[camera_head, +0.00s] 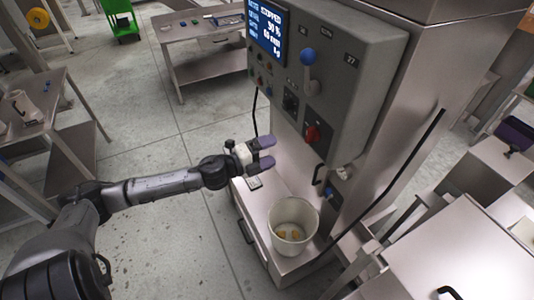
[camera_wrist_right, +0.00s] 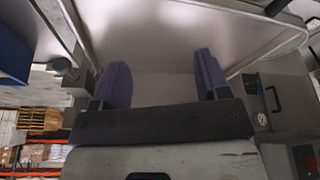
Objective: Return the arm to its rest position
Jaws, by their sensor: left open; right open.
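In the head view my left arm (camera_head: 165,184) reaches in from the left. Its gripper (camera_head: 267,153) is open and empty, with two purple fingertips apart, in front of the grey machine below its control panel (camera_head: 318,75). It is above and to the left of a white bucket. My right gripper (camera_wrist_right: 160,82) shows in the right wrist view, open, with two purple fingers well apart and nothing between them. A pale metal surface fills the space beyond them. The right arm does not show clearly in the head view.
The white bucket (camera_head: 293,227) with a few yellowish pieces inside stands on the machine's low ledge (camera_head: 255,205). The panel has a blue-knobbed lever (camera_head: 309,58) and a red knob (camera_head: 312,134). Steel tables stand at the back (camera_head: 205,70) and left (camera_head: 50,95). Floor between is clear.

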